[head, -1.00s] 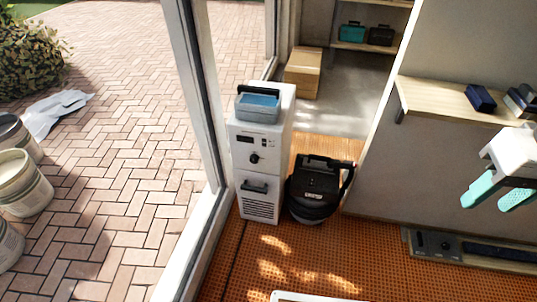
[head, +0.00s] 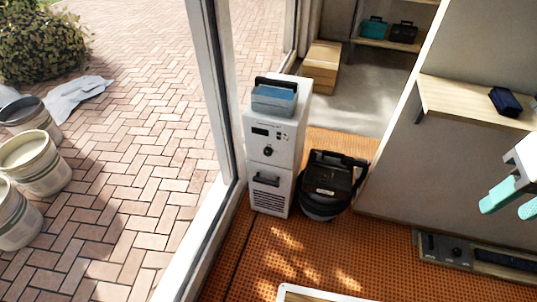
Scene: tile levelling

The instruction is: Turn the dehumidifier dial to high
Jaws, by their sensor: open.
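The dehumidifier (head: 285,135) is a tall white unit standing on the orange floor beside the glass door frame. Its black round dial (head: 268,151) is on the upper front, below a small dark display (head: 260,132). The dial's setting is too small to read. A blue-grey box with a dark handle (head: 273,98) sits on top of the unit. My gripper (head: 512,203), with teal fingers, is at the right edge, partly cut off by the frame. It is open and empty, far to the right of the dehumidifier.
A black vacuum-like canister (head: 328,183) stands close against the dehumidifier's right side. A wooden shelf (head: 460,103) juts from the right wall, and a low rail-like tool (head: 480,255) lies beneath. The orange floor (head: 350,245) in front is mostly clear. Buckets (head: 35,160) stand outside.

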